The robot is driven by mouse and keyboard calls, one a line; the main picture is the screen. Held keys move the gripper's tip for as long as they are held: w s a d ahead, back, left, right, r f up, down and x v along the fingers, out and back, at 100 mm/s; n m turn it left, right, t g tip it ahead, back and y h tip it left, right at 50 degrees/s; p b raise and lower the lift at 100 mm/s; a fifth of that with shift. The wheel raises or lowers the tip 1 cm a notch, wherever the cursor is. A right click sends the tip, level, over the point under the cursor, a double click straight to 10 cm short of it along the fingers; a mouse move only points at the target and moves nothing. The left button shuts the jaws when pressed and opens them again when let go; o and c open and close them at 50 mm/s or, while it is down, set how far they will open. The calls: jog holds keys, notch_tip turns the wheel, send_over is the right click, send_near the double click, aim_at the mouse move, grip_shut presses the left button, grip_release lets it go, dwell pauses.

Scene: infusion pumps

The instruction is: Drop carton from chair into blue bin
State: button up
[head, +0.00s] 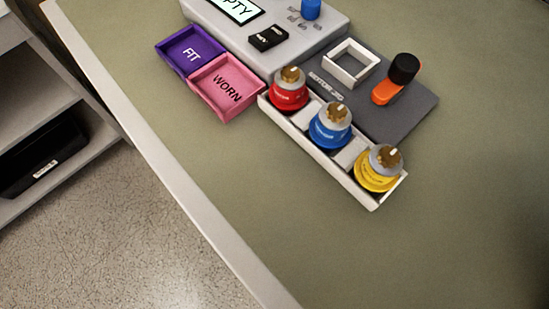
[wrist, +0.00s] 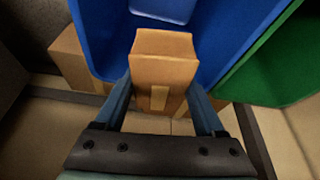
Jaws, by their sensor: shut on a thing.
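In the wrist view, my gripper (wrist: 160,102) is shut on a brown carton (wrist: 165,70), with one finger on each side of it. The carton is upright in the picture, and a strip of tape shows on its near face. The blue bin (wrist: 102,32) lies just beyond the carton, its walls showing on both sides of it. The carton overlaps the bin's near edge in the picture; I cannot tell whether it is over the opening. The chair cannot be made out. The head view shows none of these.
A green bin (wrist: 275,65) stands right of the blue one. Another brown box (wrist: 70,55) is at the left. In the head view, a green-topped table (head: 450,240) holds a purple tray (head: 190,50), a pink tray (head: 225,88) and a white rack (head: 320,150) of colored containers.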

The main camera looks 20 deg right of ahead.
notch_tip(320, 180, down, 2)
jog(key=shift+b, duration=0.6)
jog(key=o, duration=1.3)
jog(key=shift+r, duration=0.15)
jog(key=p+v, duration=0.3)
jog(key=v, duration=0.3)
jog(key=s+a+f+p, duration=0.1)
jog(key=s+a, duration=0.4)
jog(key=a, duration=0.5)
jog(key=shift+s+a, duration=0.2)
